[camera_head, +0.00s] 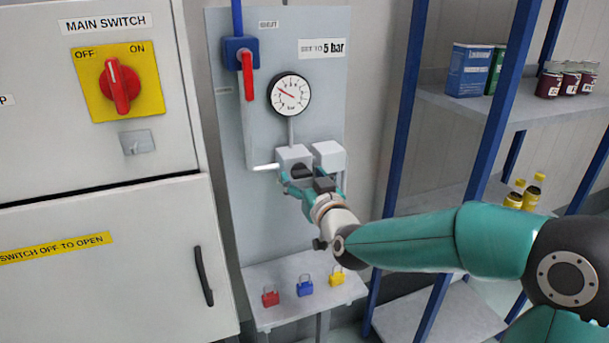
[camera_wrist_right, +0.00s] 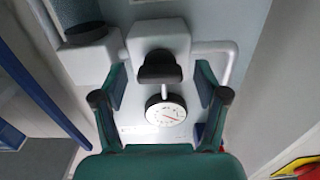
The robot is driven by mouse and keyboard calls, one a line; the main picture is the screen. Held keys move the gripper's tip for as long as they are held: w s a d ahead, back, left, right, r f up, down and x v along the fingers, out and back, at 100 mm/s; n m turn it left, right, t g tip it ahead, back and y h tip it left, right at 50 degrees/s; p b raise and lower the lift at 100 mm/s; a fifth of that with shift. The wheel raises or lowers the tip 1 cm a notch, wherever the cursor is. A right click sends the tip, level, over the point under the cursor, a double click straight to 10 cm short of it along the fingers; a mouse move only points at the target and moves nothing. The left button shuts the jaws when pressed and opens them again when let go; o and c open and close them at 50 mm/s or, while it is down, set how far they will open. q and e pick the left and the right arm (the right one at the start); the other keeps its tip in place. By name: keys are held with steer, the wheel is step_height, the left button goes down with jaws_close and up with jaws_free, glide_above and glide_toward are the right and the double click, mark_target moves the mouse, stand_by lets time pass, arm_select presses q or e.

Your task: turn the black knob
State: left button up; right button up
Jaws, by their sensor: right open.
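The black knob (camera_wrist_right: 160,68) sits on the front of a light grey block (camera_wrist_right: 152,35); in the head view the knob (camera_head: 302,171) is partly hidden by my right gripper (camera_head: 311,186). In the right wrist view my right gripper (camera_wrist_right: 161,82) is open, with one finger on each side of the knob's line and gaps between the fingers and the knob. A round gauge (camera_head: 289,95) with a red needle pointing up-left is above the block, under a "SET TO 5 bar" label (camera_head: 322,48). My left gripper is out of view.
A second grey block (camera_head: 329,154) stands close beside the first, with a dark round part (camera_wrist_right: 86,33). A red-handled valve (camera_head: 247,70) is at upper left. Small padlocks (camera_head: 305,286) sit on a ledge below. A blue-post shelf (camera_head: 407,110) stands to the right.

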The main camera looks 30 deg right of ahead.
steer(key=c, duration=1.2)
steer(key=shift+o, duration=0.2)
steer(key=shift+f+m+b, duration=0.15)
steer(key=shift+m+b, duration=0.35)
steer(key=shift+b, duration=0.45)
steer(key=m+b, duration=0.9)
steer(key=shift+m+b, duration=0.9)
steer(key=shift+m, duration=0.3)
